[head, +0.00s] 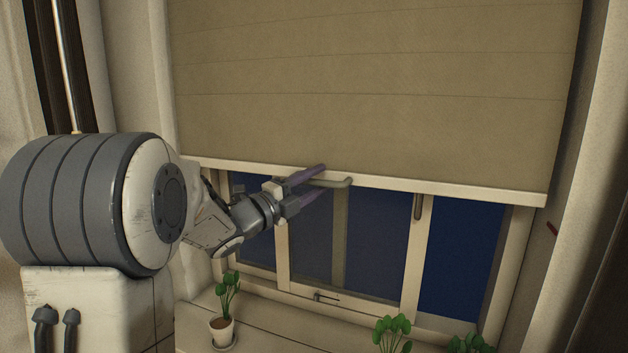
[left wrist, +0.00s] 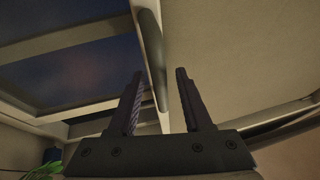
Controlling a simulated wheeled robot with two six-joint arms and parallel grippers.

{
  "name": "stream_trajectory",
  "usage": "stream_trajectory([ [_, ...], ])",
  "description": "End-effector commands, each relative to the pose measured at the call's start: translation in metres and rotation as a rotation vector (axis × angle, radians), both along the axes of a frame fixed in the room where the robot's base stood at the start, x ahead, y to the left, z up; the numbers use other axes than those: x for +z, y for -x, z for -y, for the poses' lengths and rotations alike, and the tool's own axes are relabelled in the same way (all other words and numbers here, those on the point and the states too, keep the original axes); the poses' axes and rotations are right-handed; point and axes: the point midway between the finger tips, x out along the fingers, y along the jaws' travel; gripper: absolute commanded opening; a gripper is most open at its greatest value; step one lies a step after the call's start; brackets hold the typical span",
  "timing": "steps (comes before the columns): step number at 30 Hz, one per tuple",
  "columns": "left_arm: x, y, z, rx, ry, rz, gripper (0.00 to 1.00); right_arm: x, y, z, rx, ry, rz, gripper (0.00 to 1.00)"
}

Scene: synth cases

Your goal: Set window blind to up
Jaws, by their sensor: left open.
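The beige window blind (head: 370,80) hangs over the upper part of the window, and its pale bottom rail (head: 450,190) crosses the panes. A grey handle (head: 335,183) sticks out from the rail. My left gripper (head: 325,180) is open at the handle. In the left wrist view the blind (left wrist: 230,45) fills the upper right, and the handle (left wrist: 152,50) runs down towards the space between the open fingers (left wrist: 158,85). I cannot tell whether the fingers touch the handle. My right gripper is not in view.
Below the blind are dark window panes (head: 460,260) in pale frames. Potted plants stand on the sill, one at the left (head: 222,325) and others at the lower right (head: 392,335). A wall edge (head: 590,150) borders the window at the right.

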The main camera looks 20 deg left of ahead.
Motion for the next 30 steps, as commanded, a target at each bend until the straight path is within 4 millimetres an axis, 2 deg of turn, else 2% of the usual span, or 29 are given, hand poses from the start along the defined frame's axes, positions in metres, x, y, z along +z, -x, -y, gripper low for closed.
stream_trajectory([
  [3,-0.0002,0.0002,-0.0002,0.0,0.0,0.0,0.49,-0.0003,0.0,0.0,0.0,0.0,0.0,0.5],
  [7,-0.0001,0.0004,-0.0003,0.0,0.0,0.0,0.0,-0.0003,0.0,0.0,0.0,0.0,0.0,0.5],
  [30,0.0001,0.0007,-0.0005,0.0,0.001,0.0,0.0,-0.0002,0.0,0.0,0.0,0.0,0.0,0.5],
])
